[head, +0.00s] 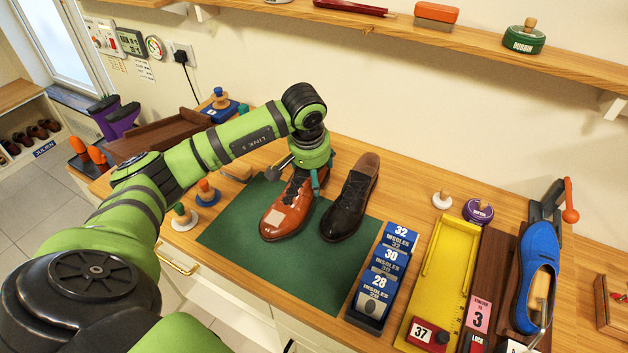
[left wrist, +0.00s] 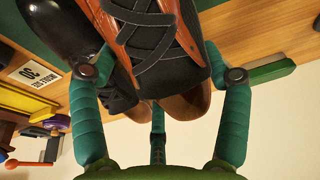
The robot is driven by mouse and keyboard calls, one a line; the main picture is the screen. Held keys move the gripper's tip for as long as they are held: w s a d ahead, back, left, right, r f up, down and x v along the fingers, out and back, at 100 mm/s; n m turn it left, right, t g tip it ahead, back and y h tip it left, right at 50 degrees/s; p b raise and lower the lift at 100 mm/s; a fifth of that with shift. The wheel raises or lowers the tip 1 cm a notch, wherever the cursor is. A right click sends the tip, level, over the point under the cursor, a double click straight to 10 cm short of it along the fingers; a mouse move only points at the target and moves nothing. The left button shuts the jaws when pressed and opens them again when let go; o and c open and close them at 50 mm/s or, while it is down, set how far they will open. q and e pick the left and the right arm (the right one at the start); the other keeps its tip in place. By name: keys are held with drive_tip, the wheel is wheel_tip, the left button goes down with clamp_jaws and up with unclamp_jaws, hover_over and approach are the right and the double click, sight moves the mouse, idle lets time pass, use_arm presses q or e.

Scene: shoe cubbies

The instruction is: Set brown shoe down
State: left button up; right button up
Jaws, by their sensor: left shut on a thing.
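The brown lace-up shoe (head: 283,215) is over the green mat (head: 240,242), toe toward the front, with a pale patch on its toe. I cannot tell whether its sole touches the mat. The black shoe (head: 347,205) stands on the mat just to its right, toe also toward the front. My left gripper (head: 309,178) comes down from above onto the brown shoe's heel end. In the left wrist view, the fingers of my left gripper (left wrist: 158,62) close around the brown shoe (left wrist: 150,40), with the black shoe (left wrist: 62,22) beside it. My right gripper is not visible.
Blue insole boxes (head: 390,255) stand right of the mat. Beyond them are a yellow measuring tray (head: 452,262) and a blue shoe (head: 536,270). Small knobbed tins (head: 207,193) sit at the mat's left. The front of the mat is clear. A shelf (head: 470,40) runs above.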

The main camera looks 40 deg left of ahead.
use_arm(q)
wheel_tip(320, 180, down, 3)
drive_tip(key=shift+f+p, duration=0.2)
drive_tip(key=shift+p, duration=0.5)
drive_tip(key=shift+f, duration=0.2)
drive_tip(key=shift+f+b, duration=0.2)
drive_tip(key=shift+b, duration=0.1)
drive_tip(key=o, duration=1.7)
drive_tip(key=shift+d, duration=0.1)
drive_tip(key=shift+r, duration=0.15)
